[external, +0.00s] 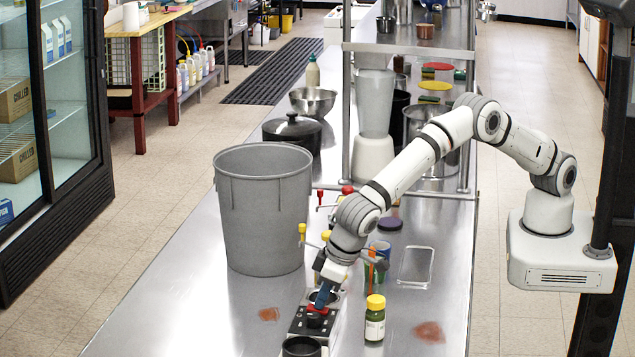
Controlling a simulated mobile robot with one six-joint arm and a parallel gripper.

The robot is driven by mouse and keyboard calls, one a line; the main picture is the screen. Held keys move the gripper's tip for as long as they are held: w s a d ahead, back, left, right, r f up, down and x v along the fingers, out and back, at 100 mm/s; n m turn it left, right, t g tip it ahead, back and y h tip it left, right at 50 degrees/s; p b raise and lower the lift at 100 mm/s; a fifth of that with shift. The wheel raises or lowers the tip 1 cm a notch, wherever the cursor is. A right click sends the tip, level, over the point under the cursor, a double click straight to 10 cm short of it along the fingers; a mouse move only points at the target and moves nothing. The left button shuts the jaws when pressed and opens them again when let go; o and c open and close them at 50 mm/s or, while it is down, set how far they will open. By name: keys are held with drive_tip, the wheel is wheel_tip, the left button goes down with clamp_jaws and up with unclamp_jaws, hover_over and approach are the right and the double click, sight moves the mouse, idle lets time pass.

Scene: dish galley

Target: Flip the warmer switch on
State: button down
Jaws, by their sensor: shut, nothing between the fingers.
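The warmer (299,324) looks like a small dark-topped metal unit near the front of the steel counter. A red part (317,309) shows on its top, right beneath my gripper; I cannot tell whether it is the switch or which way it is set. My gripper (318,304) is shut and empty, pointing down with its blue fingertips at the red part. I cannot tell if they touch it. The fingers and wrist hide part of the unit's top.
A large grey bin (263,210) stands left of my gripper. A green bottle with a yellow cap (375,320) stands close on the right. A dark pot (301,347) is in front. Levers with red and yellow knobs (302,229) rise behind. A clear tray (416,266) lies to the right.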

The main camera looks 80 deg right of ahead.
drive_tip(key=shift+r, duration=0.3)
drive_tip(key=b+v, duration=0.1)
drive_tip(key=v, duration=1.2)
drive_tip(key=shift+w+r, duration=0.2)
drive_tip(key=shift+r, duration=0.1)
